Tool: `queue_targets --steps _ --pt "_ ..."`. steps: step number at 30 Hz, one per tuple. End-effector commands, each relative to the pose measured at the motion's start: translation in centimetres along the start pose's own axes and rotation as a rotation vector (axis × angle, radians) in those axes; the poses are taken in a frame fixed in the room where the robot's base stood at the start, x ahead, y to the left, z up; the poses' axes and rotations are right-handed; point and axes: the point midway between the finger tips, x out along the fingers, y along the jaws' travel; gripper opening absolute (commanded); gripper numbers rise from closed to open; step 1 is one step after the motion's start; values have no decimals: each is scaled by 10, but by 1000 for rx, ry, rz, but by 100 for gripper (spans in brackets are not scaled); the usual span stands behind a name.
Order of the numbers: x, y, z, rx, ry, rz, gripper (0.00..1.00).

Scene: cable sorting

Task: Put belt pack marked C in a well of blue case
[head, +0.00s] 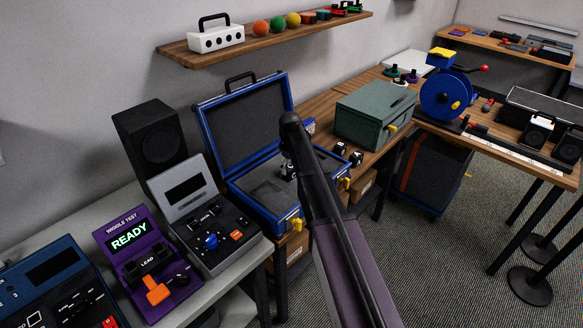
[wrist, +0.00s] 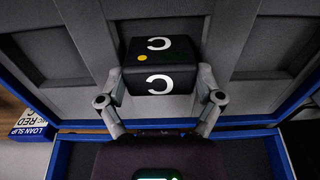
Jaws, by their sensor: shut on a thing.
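The black belt pack (wrist: 158,66) shows a white C on two faces, upside down in the wrist view, and an orange dot. My gripper (wrist: 162,78) is shut on it, one finger on each side. The open blue case (wrist: 62,150) lies below, with grey dividers between its dark wells. The pack appears over the middle of the case, in front of a well; its height above the floor of the well cannot be told. In the head view the blue case (head: 241,188) stands open, lid up, and my arm hides its right part.
Two small black-and-white blocks (head: 348,154) sit on the bench right of the case, near a green box (head: 372,115). A grey device (head: 222,232) stands close at the case's left. A LOAN SLIP box (wrist: 32,122) lies beside the case.

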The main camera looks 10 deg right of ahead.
Motion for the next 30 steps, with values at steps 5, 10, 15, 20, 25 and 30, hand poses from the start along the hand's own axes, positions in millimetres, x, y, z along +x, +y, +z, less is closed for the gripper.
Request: queue_targets --steps 5,10,15,20,25,30 --pt "0 0 0 0 0 0 100" --pt "0 0 0 0 0 0 100" --pt "0 0 0 0 0 0 100" --pt "-4 0 0 0 0 0 100" --pt "-12 0 0 0 0 0 100" --pt "-25 0 0 -1 0 0 100"
